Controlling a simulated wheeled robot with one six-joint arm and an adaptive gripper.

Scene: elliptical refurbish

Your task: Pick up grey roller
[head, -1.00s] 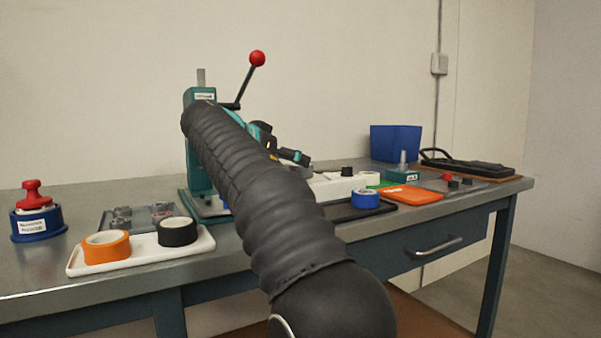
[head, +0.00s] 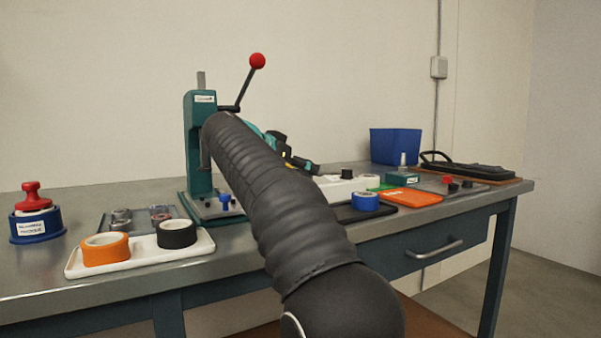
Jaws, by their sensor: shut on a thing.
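My black-sleeved arm reaches over the bench and crosses the middle of the head view. At its far end, the teal and black gripper (head: 308,166) shows partly behind the sleeve, above the bench. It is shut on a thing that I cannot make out. I cannot pick out a grey roller for certain. Small grey round pieces (head: 121,217) sit in a shallow grey tray (head: 138,226) at the left, well apart from the gripper.
A teal press (head: 200,150) with a red-knobbed lever (head: 257,61) stands behind the arm. A white tray (head: 140,262) holds orange (head: 106,249) and black (head: 177,234) rolls. A blue roll (head: 365,201), orange tray (head: 412,197) and blue bin (head: 396,146) are at right.

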